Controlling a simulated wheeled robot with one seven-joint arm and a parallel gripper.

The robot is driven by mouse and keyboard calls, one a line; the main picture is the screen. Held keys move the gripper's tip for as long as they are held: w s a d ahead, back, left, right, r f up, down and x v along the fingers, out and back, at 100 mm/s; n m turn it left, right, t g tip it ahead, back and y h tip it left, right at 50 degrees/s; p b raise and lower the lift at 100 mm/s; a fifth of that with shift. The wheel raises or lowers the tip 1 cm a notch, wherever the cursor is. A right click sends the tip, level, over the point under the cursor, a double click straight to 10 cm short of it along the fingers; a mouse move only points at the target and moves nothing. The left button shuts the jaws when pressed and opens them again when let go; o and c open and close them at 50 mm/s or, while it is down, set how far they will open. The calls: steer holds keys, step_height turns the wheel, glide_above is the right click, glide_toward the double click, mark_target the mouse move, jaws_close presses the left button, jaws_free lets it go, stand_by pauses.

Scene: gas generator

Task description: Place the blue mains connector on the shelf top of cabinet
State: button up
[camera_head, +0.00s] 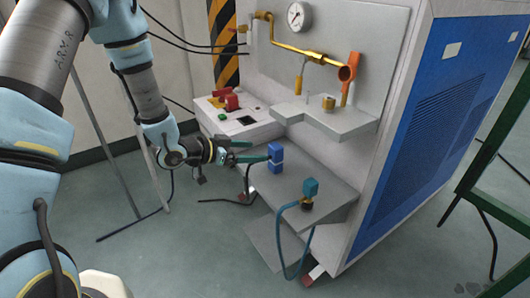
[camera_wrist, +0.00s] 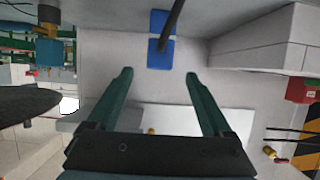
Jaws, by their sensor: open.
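The blue mains connector (camera_head: 275,153), a small upright block with a pale band across its middle, stands on the cabinet's lower grey shelf (camera_head: 300,205). In the wrist view the blue connector (camera_wrist: 159,54) is beyond the fingertips at the top centre, partly covered by a dark cable. My gripper (camera_head: 246,151) is just left of the connector, and its green fingers point at it. In the wrist view my gripper (camera_wrist: 160,77) is open, with nothing between its fingers. The cabinet's raised shelf top (camera_head: 338,121) is above and to the right, with a brass fitting on it.
A teal connector (camera_head: 310,187) with a hose stands on the lower shelf's front right. A white box with red switches (camera_head: 231,101) is behind my gripper. Brass piping (camera_head: 305,50) and an orange handle (camera_head: 350,78) project above the raised shelf. A green frame (camera_head: 480,165) stands right.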

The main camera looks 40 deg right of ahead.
steer(key=w+a+r+n+t+y, duration=0.2)
steer(key=w+a+n+y, duration=0.15)
steer(key=a, duration=0.55)
steer(key=w+a+r+n+t+y, duration=0.25)
steer(key=w+a, duration=0.25)
steer(key=a, duration=0.3)
steer(key=w+a+r+n+t+y, duration=0.1)
steer(key=w+a+n+t+y, duration=0.15)
steer(key=w+a, duration=0.45)
steer(key=s+a+r+n+g+y, duration=0.2)
steer(key=s+a+n, duration=0.2)
steer(key=s+a, duration=0.3)
steer(key=s+a+r+n+g+y, duration=0.2)
steer(key=s+a+n, duration=0.3)
steer(key=s+a, duration=0.3)
steer(key=shift+a+r+g+y, duration=0.35)
steer(key=shift+a+r, duration=0.1)
steer(key=shift+a, duration=0.45)
